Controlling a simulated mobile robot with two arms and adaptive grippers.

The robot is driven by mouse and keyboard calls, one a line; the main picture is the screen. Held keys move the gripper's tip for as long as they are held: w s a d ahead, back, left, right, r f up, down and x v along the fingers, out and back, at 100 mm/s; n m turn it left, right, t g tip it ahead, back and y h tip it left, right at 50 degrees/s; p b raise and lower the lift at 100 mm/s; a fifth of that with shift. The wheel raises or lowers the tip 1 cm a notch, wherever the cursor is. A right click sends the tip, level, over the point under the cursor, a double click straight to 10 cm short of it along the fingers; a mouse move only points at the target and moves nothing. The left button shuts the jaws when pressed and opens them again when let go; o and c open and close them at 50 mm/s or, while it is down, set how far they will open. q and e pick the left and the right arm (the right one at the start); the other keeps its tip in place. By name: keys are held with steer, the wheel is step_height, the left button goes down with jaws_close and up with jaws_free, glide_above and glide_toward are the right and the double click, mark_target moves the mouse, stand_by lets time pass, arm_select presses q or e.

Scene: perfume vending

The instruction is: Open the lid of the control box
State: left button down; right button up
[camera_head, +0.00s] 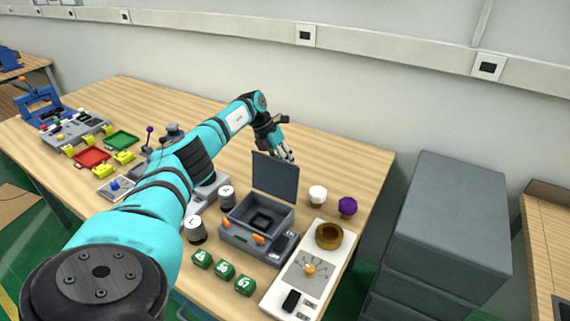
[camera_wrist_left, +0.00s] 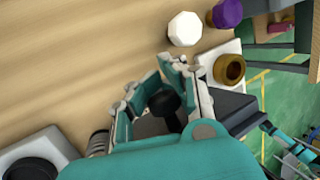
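The control box (camera_head: 235,235) is a grey box with orange latches on its front, standing on the wooden table. Its dark grey lid (camera_head: 275,178) stands upright at the back edge, so the box is open and its dark inside shows. My left gripper (camera_head: 286,153) is behind the upper edge of the lid, with its fingers spread and pointing down. It looks empty, and I cannot tell whether it touches the lid. In the left wrist view its fingers (camera_wrist_left: 163,75) are apart above the table; dark surfaces below are partly hidden. My right gripper is not in view.
A white panel with a gold ring (camera_head: 329,236) is right of the box. White (camera_head: 317,195) and purple (camera_head: 347,206) knobs stand behind it. Green blocks (camera_head: 223,269) lie in front, striped cylinders (camera_head: 195,229) to the left. Grey drawers (camera_head: 450,220) stand beyond the table's right edge.

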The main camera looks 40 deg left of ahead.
arm_select(q)
steer(key=shift+w+a+r, duration=0.2)
steer(key=shift+a+r, duration=0.2)
steer(key=shift+r, duration=0.15)
steer(key=c, duration=1.1)
jaws_free()
steer(key=shift+s+a+f, duration=0.15)
steer(key=shift+s+f, duration=0.05)
steer(key=shift+o, duration=0.2)
steer(key=v, duration=1.2)
steer(key=shift+s, duration=0.2)
steer(key=shift+f, duration=0.15)
